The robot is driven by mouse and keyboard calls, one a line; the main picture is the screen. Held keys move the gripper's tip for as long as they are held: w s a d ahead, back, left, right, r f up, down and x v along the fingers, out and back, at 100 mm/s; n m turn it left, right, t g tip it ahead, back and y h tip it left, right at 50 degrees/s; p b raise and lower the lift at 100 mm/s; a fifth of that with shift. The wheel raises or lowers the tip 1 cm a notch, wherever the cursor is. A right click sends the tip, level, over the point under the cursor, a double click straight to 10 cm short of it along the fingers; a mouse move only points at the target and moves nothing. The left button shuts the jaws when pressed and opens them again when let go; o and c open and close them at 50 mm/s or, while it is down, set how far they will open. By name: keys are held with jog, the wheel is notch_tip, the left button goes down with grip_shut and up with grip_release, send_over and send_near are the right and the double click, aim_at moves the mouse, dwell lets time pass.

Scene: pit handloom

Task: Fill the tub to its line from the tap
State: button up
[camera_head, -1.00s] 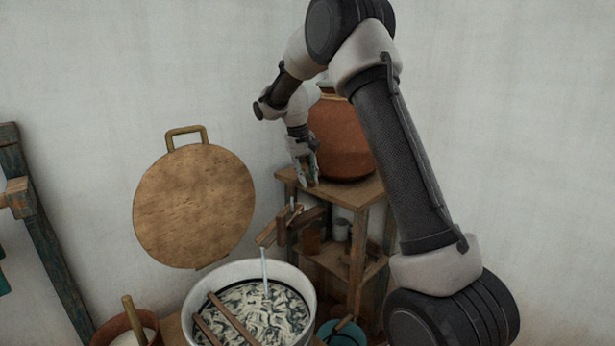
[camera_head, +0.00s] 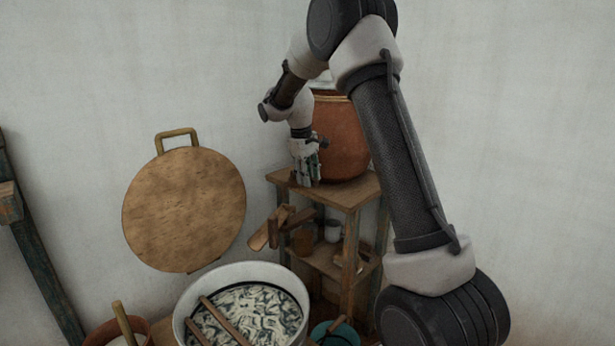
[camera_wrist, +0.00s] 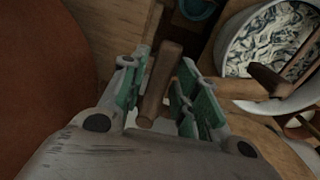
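The white tub (camera_head: 182,318) stands at the bottom centre, with a dark line around its inner wall and pale, dark-streaked contents; it also shows in the wrist view (camera_wrist: 226,62). I cannot tell exactly how the level sits against the line. The wooden tap (camera_head: 268,231) juts from the stand above the tub's far rim, and no stream falls from it. My gripper (camera_head: 307,181) is beside the clay pot, above and behind the spout. In the wrist view its fingers (camera_wrist: 160,92) are apart, with a wooden bar (camera_wrist: 161,78) showing between them; contact is unclear.
The big clay pot (camera_head: 343,140) stands on a wooden shelf stand (camera_head: 345,192), close to my gripper. Sticks (camera_head: 222,322) lie across the tub. A round wooden lid (camera_head: 185,210) is against the wall. A teal bucket (camera_head: 340,335) and a brown pot (camera_head: 104,333) flank the tub.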

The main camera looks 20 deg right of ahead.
jog(key=shift+o, duration=0.3)
notch_tip(320, 180, up, 12)
jog(key=s+a, duration=0.1)
jog(key=a, duration=0.1)
jog(key=shift+f, duration=0.15)
dwell(0.4)
jog(key=s+f+m, duration=0.2)
jog(key=s+f, duration=0.2)
jog(key=s, duration=0.2)
jog(key=s+r+m+t+y, duration=0.1)
jog(key=s, duration=1.5)
jog(key=s+r+m+t+y, duration=0.1)
jog(key=s+r+t, duration=0.1)
jog(key=s, duration=1.5)
jog(key=shift+a+m+t, duration=0.2)
jog(key=shift+m+t, duration=0.1)
